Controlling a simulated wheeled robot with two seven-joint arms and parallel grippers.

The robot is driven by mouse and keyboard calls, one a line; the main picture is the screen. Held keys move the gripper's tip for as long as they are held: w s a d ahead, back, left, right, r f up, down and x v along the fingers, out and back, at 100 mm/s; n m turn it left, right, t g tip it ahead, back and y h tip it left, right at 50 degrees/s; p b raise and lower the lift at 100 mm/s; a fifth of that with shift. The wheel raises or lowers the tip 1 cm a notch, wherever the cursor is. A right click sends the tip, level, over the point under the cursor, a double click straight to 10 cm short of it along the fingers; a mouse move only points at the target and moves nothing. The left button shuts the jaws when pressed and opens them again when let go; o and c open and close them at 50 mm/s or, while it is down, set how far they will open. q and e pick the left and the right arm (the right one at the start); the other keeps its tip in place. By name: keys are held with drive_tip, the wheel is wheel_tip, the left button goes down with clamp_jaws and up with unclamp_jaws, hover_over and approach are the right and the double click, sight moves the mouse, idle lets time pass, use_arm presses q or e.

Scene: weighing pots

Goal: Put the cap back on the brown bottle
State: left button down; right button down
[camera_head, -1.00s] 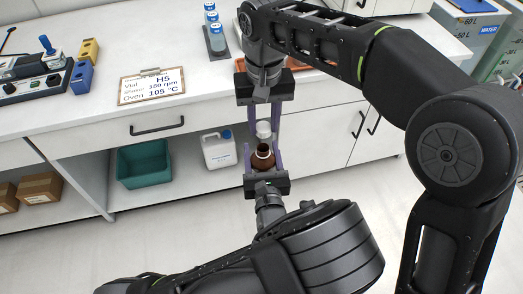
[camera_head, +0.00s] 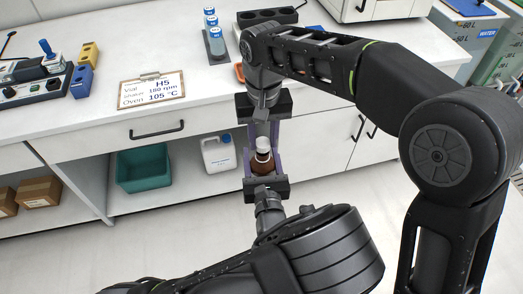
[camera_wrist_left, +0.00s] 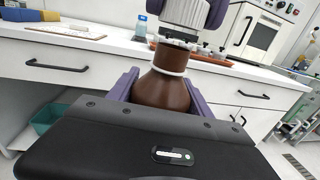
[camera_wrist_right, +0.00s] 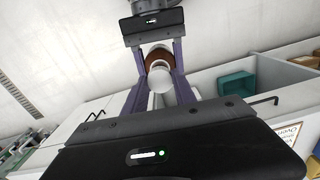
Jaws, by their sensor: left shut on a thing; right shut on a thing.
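The brown bottle (camera_head: 262,168) is upright in my left gripper (camera_head: 263,162), whose purple fingers are shut on its sides. The left wrist view shows its rounded brown shoulder (camera_wrist_left: 160,90) and a white ring around the neck. My right gripper (camera_head: 263,138) points down from above, shut on the white cap (camera_head: 263,144). The cap is over the bottle's mouth, in line with the neck, and also shows in the right wrist view (camera_wrist_right: 160,88). Some brown neck shows between the ring and the cap in the left wrist view. I cannot tell whether the cap touches the rim.
Both grippers are in front of the white counter (camera_head: 215,105). A clipboard (camera_head: 152,88), a rack of blue-capped vials (camera_head: 214,40) and a black holder (camera_head: 267,17) are on it. A teal bin (camera_head: 143,168) and white jug (camera_head: 218,153) are on the shelf below.

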sight(262, 167)
idle(0.7)
drive_tip(key=shift+f, duration=0.9)
drive_tip(key=shift+f, duration=0.55)
idle(0.3)
drive_tip(key=m, duration=0.6)
drive_tip(key=shift+m, duration=0.3)
drive_tip(key=m, duration=0.6)
drive_tip(key=c, duration=1)
unclamp_jaws()
